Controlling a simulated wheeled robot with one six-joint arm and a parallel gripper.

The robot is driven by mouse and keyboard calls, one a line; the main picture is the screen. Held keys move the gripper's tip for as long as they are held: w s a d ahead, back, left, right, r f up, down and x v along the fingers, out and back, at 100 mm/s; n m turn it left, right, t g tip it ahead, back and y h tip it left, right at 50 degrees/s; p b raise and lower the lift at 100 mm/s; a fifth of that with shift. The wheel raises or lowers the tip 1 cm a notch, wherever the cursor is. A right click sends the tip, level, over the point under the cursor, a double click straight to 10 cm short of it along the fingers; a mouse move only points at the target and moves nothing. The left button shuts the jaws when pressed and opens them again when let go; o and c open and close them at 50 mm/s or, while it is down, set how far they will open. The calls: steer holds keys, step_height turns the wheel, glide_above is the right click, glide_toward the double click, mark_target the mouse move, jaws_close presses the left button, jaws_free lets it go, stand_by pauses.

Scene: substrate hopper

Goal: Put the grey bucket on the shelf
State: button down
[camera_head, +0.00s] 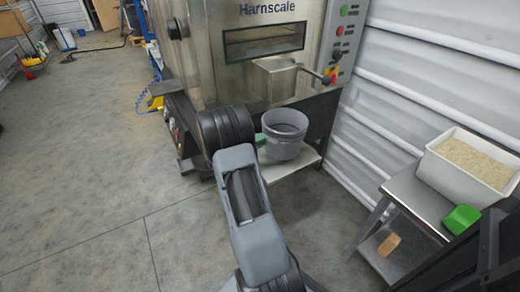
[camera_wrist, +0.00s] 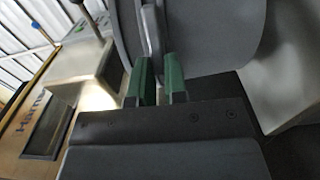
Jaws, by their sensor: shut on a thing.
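The grey bucket (camera_head: 285,137) is upright in front of the steel machine, just below its chute. My gripper (camera_head: 260,140) is at the bucket's left side, its green fingers shut on it. In the wrist view, my green fingers (camera_wrist: 158,85) close around a narrow upright grey part of the bucket (camera_wrist: 215,35). A pale shelf (camera_head: 301,164) at the machine's foot shows beneath the bucket. I cannot tell whether the bucket touches the shelf or hangs just above it. The bucket's inside looks empty where I can see it.
The steel machine's chute (camera_head: 280,78) juts out above the bucket. At the right, a steel table (camera_head: 418,199) bears a white bin (camera_head: 459,181) of grain-like material and a green scoop (camera_head: 461,218). A tan block (camera_head: 389,245) lies on its lower level.

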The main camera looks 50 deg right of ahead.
steer(key=shift+w+d+f+b, duration=0.2)
steer(key=shift+f+b, duration=0.25)
steer(key=shift+f, duration=0.55)
steer(key=shift+w+d+f+b, duration=0.15)
steer(key=shift+f+b, duration=0.3)
steer(key=shift+f, duration=0.55)
steer(key=shift+a+f, duration=0.1)
steer(key=c, duration=1.1)
jaws_free()
steer(key=shift+c, duration=0.2)
